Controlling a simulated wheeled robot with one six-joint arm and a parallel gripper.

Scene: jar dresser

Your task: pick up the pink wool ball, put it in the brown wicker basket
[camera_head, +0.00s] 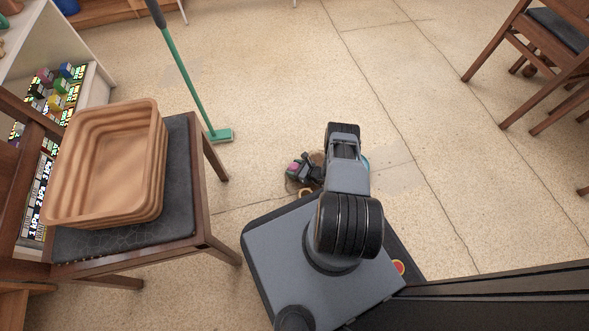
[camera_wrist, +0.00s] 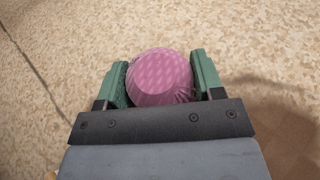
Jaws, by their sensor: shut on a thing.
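The pink wool ball (camera_wrist: 158,78) sits between the two green fingers of my gripper (camera_wrist: 160,75) in the wrist view, with speckled floor behind it. My gripper is shut on it. In the head view my gripper (camera_head: 298,170) is small and dark beside my arm, and only a bit of pink shows there. The brown wicker basket (camera_head: 68,165) stands upright on a chair at the left, well apart from my gripper. The part of its inside that shows looks empty.
The basket's chair (camera_head: 180,175) has a dark seat and wooden frame. A green-handled broom (camera_head: 188,85) stands behind it. A shelf with small colourful boxes (camera_head: 55,90) is at the far left. Wooden chairs (camera_head: 545,60) stand at the upper right. The floor (camera_head: 400,110) between is mostly clear.

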